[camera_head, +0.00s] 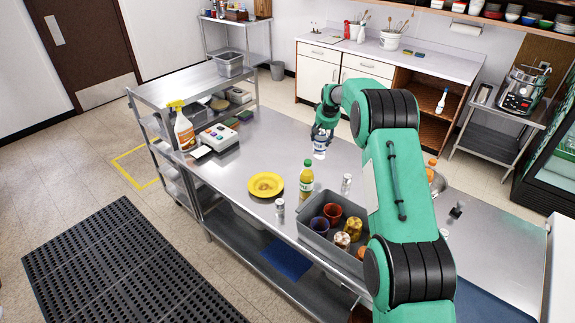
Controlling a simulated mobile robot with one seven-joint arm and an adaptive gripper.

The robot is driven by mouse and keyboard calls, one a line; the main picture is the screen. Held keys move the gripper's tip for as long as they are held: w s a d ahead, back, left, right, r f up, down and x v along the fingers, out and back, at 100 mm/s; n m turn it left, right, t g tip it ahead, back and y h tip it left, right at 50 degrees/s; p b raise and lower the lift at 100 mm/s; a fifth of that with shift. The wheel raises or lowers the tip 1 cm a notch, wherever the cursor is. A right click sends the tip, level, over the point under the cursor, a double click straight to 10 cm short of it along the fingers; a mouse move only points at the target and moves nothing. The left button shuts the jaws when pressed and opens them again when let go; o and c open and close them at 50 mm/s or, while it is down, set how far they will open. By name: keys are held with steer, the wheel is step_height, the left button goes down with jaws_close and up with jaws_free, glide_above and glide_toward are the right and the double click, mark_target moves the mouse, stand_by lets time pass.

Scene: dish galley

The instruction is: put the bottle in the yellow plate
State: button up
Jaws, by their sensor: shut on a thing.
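The yellow plate (266,185) lies on the steel counter, left of the middle. A bottle with yellow contents and a green cap (306,180) stands upright to its right, apart from it. My gripper (321,136) is beyond both, over the far side of the counter. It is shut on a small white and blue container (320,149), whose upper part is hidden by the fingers. I cannot tell whether this container is a bottle or whether it touches the counter.
A grey bin (316,237) with several cups stands in front of the bottle. Small shakers (280,206) stand near the plate and bottle. A spray bottle (183,128) and a box with buttons (218,138) are at the left end. Counter beyond the plate is clear.

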steer(key=s+a+b, duration=0.2)
steer(key=s+a, duration=0.2)
steer(key=a, duration=0.9)
steer(key=s+a+b, duration=0.3)
steer(key=s+a, duration=0.2)
steer(key=a, duration=0.9)
steer(key=shift+r+b, duration=0.3)
steer(key=shift+r, duration=0.15)
step_height(320, 180, down, 6)
steer(key=shift+b, duration=0.35)
steer(key=shift+f, duration=0.1)
steer(key=shift+f, duration=1.9)
steer(key=shift+f+b, duration=0.1)
steer(key=shift+b, duration=0.2)
